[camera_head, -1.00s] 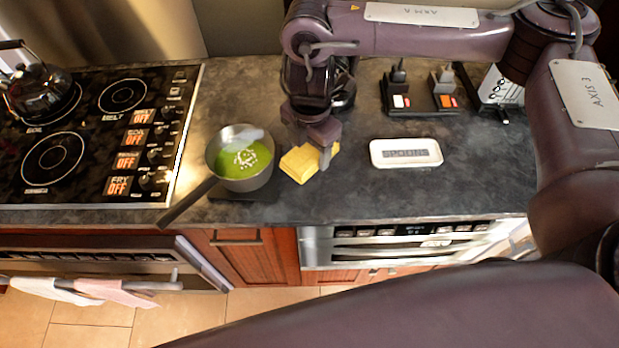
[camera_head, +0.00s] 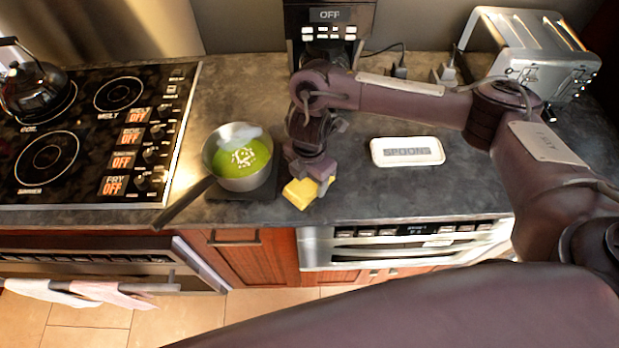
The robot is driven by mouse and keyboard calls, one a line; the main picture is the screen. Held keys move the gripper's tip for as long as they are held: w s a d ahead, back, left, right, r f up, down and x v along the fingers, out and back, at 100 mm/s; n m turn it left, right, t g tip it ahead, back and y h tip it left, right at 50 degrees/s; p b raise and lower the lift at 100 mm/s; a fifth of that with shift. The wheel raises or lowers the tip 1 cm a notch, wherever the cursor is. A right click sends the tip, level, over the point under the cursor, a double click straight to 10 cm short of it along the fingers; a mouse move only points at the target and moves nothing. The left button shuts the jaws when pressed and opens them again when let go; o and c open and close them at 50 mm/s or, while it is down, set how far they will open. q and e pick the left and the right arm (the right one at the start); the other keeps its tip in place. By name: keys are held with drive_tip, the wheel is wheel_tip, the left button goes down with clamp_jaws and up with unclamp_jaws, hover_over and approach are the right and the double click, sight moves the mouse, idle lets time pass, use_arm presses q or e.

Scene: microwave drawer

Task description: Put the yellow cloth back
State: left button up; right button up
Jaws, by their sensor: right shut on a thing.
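The yellow cloth (camera_head: 301,194) is a small folded block of cloth over the dark counter, close to its front edge. My right gripper (camera_head: 309,180) comes down from above and is shut on the yellow cloth. The fingers partly cover it, and I cannot tell whether it touches the counter. My left gripper is not in view. Two more cloths, one white (camera_head: 47,290) and one pink (camera_head: 112,293), hang on the oven handle at the lower left.
A pot of green soup (camera_head: 238,158) stands just left of my gripper, its handle pointing to the front left. A white spoons tray (camera_head: 407,151) lies to the right. The stove (camera_head: 88,135) is left, the coffee machine (camera_head: 329,28) and toaster (camera_head: 530,58) at the back. Counter around the tray is clear.

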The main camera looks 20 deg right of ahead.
drive_tip(key=shift+f, duration=0.15)
drive_tip(key=o, duration=0.9)
drive_tip(key=shift+o, duration=0.2)
drive_tip(key=shift+r, duration=0.4)
wheel_tip(320, 180, up, 12)
drive_tip(key=shift+f+p, duration=0.2)
drive_tip(key=shift+p, duration=0.2)
